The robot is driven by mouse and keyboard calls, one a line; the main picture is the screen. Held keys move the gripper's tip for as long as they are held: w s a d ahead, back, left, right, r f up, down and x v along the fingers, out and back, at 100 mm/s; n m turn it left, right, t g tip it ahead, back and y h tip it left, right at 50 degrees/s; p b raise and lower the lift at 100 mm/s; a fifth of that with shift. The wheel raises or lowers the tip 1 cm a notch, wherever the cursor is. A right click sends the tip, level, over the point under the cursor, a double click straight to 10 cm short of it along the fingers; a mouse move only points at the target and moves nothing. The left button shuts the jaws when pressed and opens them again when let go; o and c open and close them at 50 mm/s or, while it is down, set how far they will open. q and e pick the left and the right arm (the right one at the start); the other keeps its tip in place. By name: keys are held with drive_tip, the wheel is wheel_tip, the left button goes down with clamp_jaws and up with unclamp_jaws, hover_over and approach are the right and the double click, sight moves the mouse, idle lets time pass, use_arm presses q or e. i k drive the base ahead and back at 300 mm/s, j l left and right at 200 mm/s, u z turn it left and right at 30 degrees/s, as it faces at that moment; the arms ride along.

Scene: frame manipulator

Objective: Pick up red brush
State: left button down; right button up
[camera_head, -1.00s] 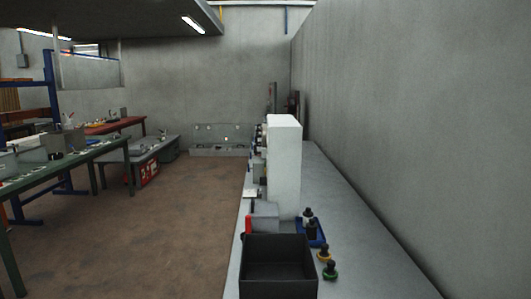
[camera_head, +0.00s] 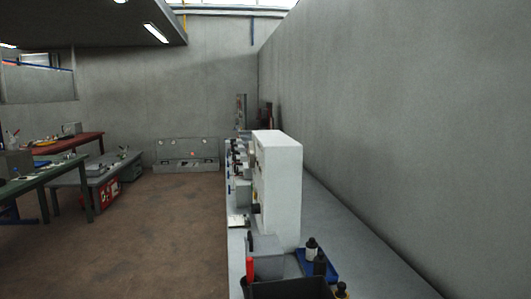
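A small upright red thing (camera_head: 250,268) shows at the near left edge of the long grey bench (camera_head: 345,245), beside a grey box (camera_head: 267,260) and a black bin (camera_head: 285,289). It may be the handle of the red brush, but it is too small to tell. Its lower end is hidden by the bin. Neither of my grippers is in view.
A tall white cabinet (camera_head: 278,190) stands on the bench. A concrete wall (camera_head: 400,120) runs along the right. Brown floor (camera_head: 150,235) is clear left of the bench. Green (camera_head: 45,175) and grey tables stand farther left.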

sight(250, 261)
drive_tip(key=i+j+z, duration=0.2)
drive_tip(key=i+j, duration=0.2)
drive_tip(key=j, duration=0.2)
drive_tip(key=i+j+z, duration=0.2)
drive_tip(key=i+j, duration=0.15)
drive_tip(key=j, duration=0.3)
drive_tip(key=i+j, duration=0.15)
drive_tip(key=j, duration=0.2)
drive_tip(key=i+j+z, duration=0.15)
drive_tip(key=j, duration=0.2)
drive_tip(key=i+j+z, duration=0.1)
drive_tip(key=j, duration=0.25)
drive_tip(key=i+j+z, duration=0.1)
drive_tip(key=j, duration=0.25)
drive_tip(key=i+j+z, duration=0.1)
drive_tip(key=z, duration=0.15)
drive_tip(key=i+j+z, duration=0.1)
drive_tip(key=j+z, duration=0.2)
drive_tip(key=z, duration=0.75)
